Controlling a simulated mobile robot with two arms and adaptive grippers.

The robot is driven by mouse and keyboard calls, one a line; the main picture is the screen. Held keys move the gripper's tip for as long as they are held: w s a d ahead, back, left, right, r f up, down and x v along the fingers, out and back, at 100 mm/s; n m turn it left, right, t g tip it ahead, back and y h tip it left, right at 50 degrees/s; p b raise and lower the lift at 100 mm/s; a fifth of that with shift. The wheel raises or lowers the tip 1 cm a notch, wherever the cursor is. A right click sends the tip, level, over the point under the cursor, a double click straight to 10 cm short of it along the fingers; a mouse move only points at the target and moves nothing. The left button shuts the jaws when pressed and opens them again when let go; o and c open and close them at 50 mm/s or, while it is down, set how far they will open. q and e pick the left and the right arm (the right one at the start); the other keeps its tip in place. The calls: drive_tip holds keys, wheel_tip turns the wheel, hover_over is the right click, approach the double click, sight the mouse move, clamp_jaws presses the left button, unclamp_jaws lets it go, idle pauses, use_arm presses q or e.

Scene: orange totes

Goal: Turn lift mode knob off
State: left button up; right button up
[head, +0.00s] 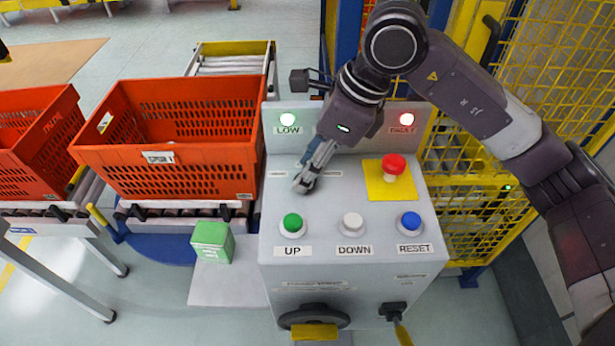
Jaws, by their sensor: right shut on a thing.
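A grey control panel (345,195) stands in the middle of the head view. My right gripper (304,182) reaches down to its upper left, between two small labels. The fingers are shut on the lift mode knob, which they mostly hide, so its setting cannot be read. My left gripper is not in view.
Green UP (292,222), white DOWN (352,222) and blue RESET (411,220) buttons line the panel's front. A red mushroom button (394,164) stands right of my gripper. An orange tote (170,130) sits on rollers at left; yellow mesh fencing (560,90) is at right.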

drive_tip(key=shift+w+n+g+b, duration=0.1)
drive_tip(key=shift+n+g+b, duration=0.3)
drive_tip(key=shift+n+b, duration=0.6)
drive_tip(key=shift+r+n, duration=0.1)
drive_tip(key=shift+n, duration=0.2)
drive_tip(key=o, duration=1.2)
drive_tip(key=shift+d, duration=0.1)
drive_tip(key=shift+c, duration=0.2)
drive_tip(key=v, duration=1.2)
drive_tip(key=shift+w, duration=0.1)
